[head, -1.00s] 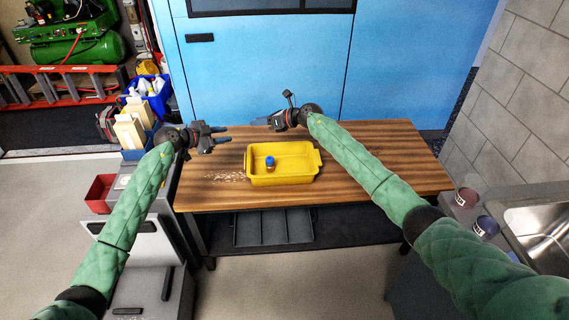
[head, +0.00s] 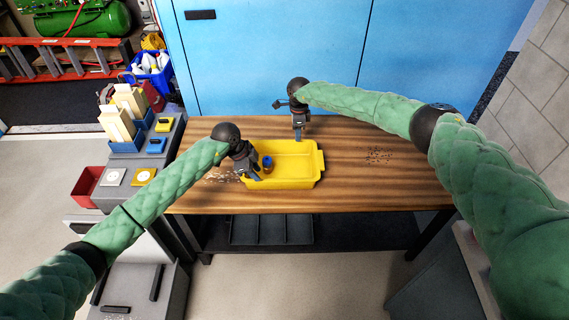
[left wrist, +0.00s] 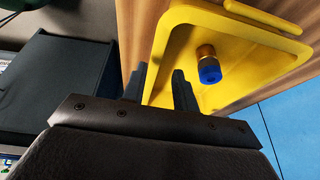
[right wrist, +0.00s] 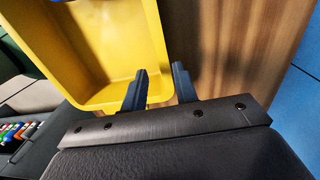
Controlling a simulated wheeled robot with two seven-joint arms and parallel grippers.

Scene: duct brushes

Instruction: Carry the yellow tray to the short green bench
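The yellow tray (head: 290,173) sits on a wooden-topped workbench (head: 390,190). A small brass piece with a blue top (head: 267,163) stands inside it, near its left end. My left gripper (head: 249,174) is at the tray's left end. In the left wrist view its fingers (left wrist: 160,85) are apart, one on each side of the tray's wall. My right gripper (head: 299,137) points down at the tray's far edge. In the right wrist view its fingers (right wrist: 160,82) are apart, one over the tray's inside and one outside over the wood. I see no green bench.
Pale shavings (head: 222,174) and dark specks (head: 378,156) lie on the wood on either side of the tray. A grey counter (head: 125,170) with boxes and small pads stands at left. Blue cabinets (head: 260,60) close off the back. The bench top right of the tray is otherwise clear.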

